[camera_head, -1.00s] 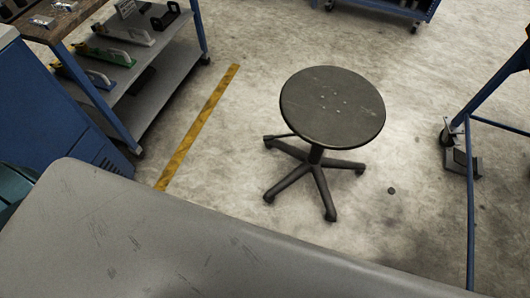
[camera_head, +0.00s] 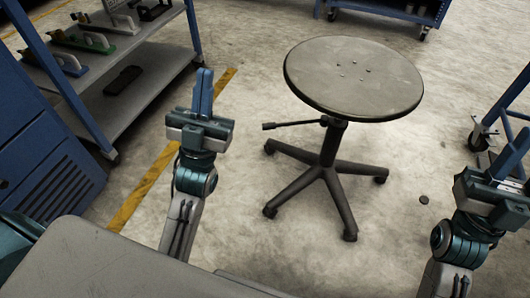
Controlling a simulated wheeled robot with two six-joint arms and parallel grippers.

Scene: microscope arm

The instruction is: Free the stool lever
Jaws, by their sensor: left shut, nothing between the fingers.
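A blue-framed shelf (camera_head: 150,72) with clamps stands at the left, beside a yellow floor stripe (camera_head: 150,172). A blue frame on casters (camera_head: 484,132) is at the right. A small dark disc (camera_head: 424,199) lies on the floor. A blue cart (camera_head: 385,10) stands behind.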

